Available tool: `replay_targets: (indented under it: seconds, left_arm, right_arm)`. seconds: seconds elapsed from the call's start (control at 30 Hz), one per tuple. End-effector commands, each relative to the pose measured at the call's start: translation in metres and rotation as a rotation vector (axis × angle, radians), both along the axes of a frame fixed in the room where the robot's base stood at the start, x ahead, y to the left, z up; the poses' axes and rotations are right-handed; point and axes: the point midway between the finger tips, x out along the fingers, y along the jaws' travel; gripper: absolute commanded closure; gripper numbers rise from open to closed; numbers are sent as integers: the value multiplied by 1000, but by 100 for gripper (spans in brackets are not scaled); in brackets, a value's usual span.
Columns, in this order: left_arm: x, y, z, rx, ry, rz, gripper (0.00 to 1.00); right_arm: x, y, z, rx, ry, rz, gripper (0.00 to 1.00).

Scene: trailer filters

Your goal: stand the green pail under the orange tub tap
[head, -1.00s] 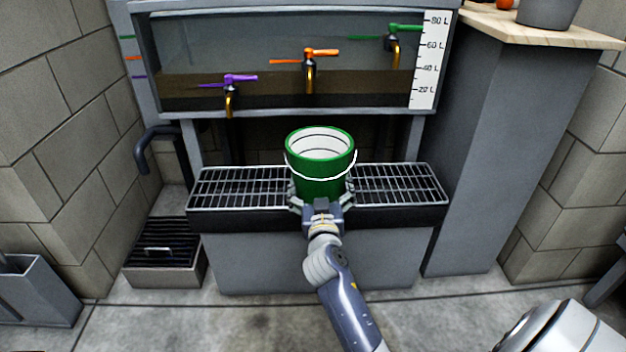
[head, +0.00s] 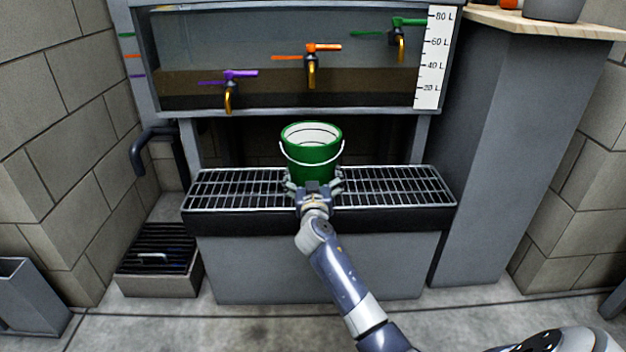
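The green pail (head: 313,165) is upright, with a white inside and a wire handle hanging at its front. It is at the drip grate, below the orange tap (head: 311,68) in the picture. I cannot tell whether its hidden base touches the grate or how its depth compares with the spout. My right gripper (head: 314,187) has its fingers around the pail's lower part from the front. The tap sits on the front of the tub (head: 190,50), with its orange handle sideways and its brass spout pointing down. My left gripper is out of view.
A purple tap (head: 229,88) is left of the orange one, a green tap (head: 402,38) higher at right. The metal grate (head: 400,188) is clear on both sides of the pail. A grey cabinet (head: 505,150) stands at right, a black pipe (head: 145,148) at left.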

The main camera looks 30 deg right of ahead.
Motion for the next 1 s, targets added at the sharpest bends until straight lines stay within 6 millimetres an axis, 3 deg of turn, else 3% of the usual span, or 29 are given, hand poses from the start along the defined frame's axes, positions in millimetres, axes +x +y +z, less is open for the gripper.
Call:
replay_targets:
  seconds: [0.33, 0.37, 0.87, 1.0]
  left_arm:
    - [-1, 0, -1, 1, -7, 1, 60]
    - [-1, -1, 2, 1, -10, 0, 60]
    - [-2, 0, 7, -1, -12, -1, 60]
    - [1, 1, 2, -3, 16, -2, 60]
  right_arm:
    - [0, 0, -3, -1, -2, 0, 32]
    - [0, 0, -2, -1, -1, -1, 0]
    - [-1, 1, 3, -1, 1, 0, 0]
    - [-21, 14, 2, 1, 2, 2, 0]
